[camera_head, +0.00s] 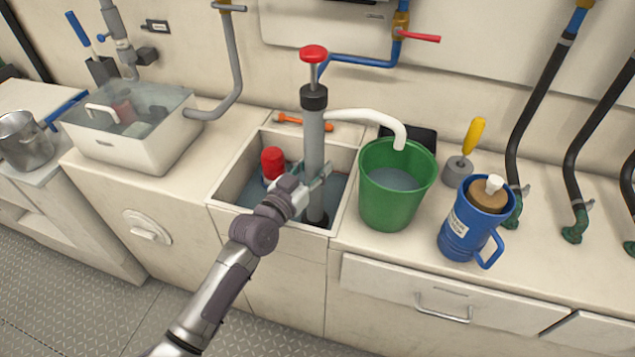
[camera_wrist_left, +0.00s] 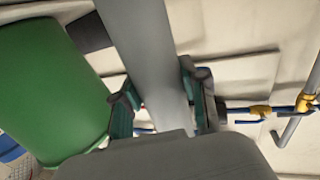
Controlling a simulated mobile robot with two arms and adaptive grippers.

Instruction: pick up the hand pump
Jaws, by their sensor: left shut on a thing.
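The hand pump (camera_head: 313,140) stands nearly upright, a grey tube with a black collar, a red handle on top and a white spout hose. Its lower end is in the square well of water in the counter. The white hose ends over the green bucket (camera_head: 397,185). My left gripper (camera_head: 317,182) is shut on the pump's grey tube, low down near the well's rim. In the left wrist view the tube (camera_wrist_left: 155,50) runs between the two fingers, with the bucket at the left. My right gripper is not in view.
A red-capped object (camera_head: 272,162) stands in the well (camera_head: 222,190) beside the pump. A blue jug (camera_head: 470,222) and a yellow-handled tool (camera_head: 465,150) stand right of the bucket. A white basin (camera_head: 145,150) is at left. Pipes (camera_head: 365,60) run on the wall behind.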

